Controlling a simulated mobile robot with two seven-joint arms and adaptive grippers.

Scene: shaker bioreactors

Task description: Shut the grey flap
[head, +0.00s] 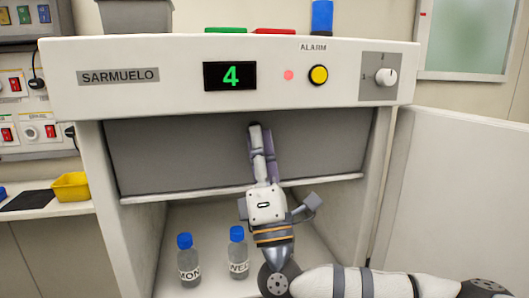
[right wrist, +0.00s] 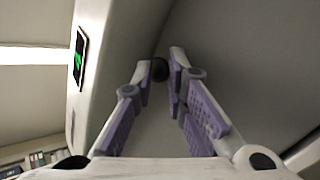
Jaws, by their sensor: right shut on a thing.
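The grey flap (head: 180,155) hangs under the front panel of the white SARMUELO cabinet (head: 180,100). It covers the upper part of the opening, with its pale lower edge above the open space below. My right gripper (head: 256,130) reaches up in front of the flap, near its top middle. In the right wrist view, the fingertips (right wrist: 160,70) are closed around a small dark round knob (right wrist: 161,71) on the flap's grey surface. In the head view, the fingers mostly hide the knob. My left gripper is in neither view.
Two blue-capped bottles, MON (head: 188,265) and WED (head: 238,258), stand inside the cabinet below the flap. A white door (head: 455,210) stands open at the right. The panel carries a display (head: 230,76) reading 4, a yellow button (head: 318,75) and a dial (head: 386,77).

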